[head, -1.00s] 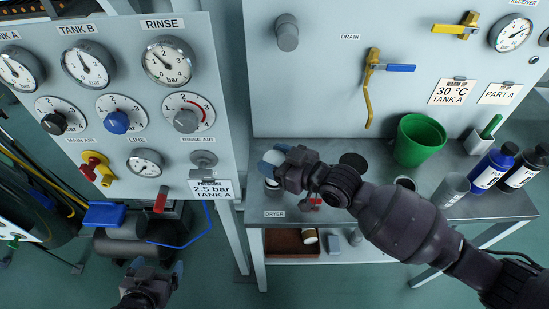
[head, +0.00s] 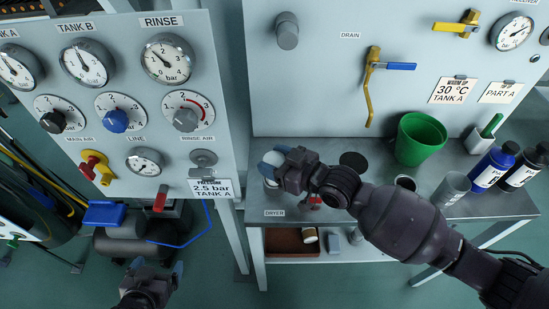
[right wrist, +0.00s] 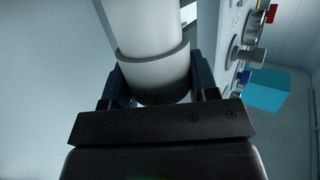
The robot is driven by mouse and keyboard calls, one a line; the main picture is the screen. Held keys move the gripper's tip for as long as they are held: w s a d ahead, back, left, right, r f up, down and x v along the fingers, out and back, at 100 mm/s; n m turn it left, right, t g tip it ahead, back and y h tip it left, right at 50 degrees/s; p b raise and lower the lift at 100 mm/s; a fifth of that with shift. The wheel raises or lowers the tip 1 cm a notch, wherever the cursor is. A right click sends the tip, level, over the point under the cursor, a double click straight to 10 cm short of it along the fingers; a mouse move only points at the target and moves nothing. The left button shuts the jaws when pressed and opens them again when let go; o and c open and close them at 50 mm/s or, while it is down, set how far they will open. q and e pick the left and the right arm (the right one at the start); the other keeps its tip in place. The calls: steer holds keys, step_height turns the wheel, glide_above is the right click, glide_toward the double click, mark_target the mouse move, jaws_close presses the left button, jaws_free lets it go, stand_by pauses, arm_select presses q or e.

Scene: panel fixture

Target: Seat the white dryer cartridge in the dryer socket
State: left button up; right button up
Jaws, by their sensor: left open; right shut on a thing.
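My right gripper (head: 270,162) is over the left end of the bench, just above the DRYER label. It is shut on the white dryer cartridge (head: 269,174), of which only a small part shows in the head view. In the right wrist view the cartridge (right wrist: 152,35) is a white cylinder with a wider collar, held between both fingers (right wrist: 160,88). The dryer socket by the label is mostly hidden, so I cannot tell how the cartridge sits to it. My left gripper (head: 156,268) is open and empty, low in front of the gauge panel.
A brown tray (head: 284,243) is on the shelf below. The gauge panel (head: 130,40) rises close on the left.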

steer(key=shift+f+b, duration=0.4)
steer(key=shift+f, duration=0.5)
steer(key=o, duration=0.7)
steer(key=shift+s, duration=0.1)
steer(key=shift+o, duration=0.4)
steer(key=shift+f, duration=0.1)
steer(key=shift+s+f, duration=0.1)
steer(key=shift+f, duration=0.1)
steer(key=o, duration=0.6)
steer(key=shift+c, duration=0.2)
steer(key=shift+f, duration=0.1)
steer(key=shift+d, duration=0.1)
steer(key=r+v, duration=0.1)
steer(key=v, duration=0.9)
steer(key=shift+d+p, duration=0.25)
steer(key=shift+p, duration=0.05)
steer(key=shift+s+r, duration=0.15)
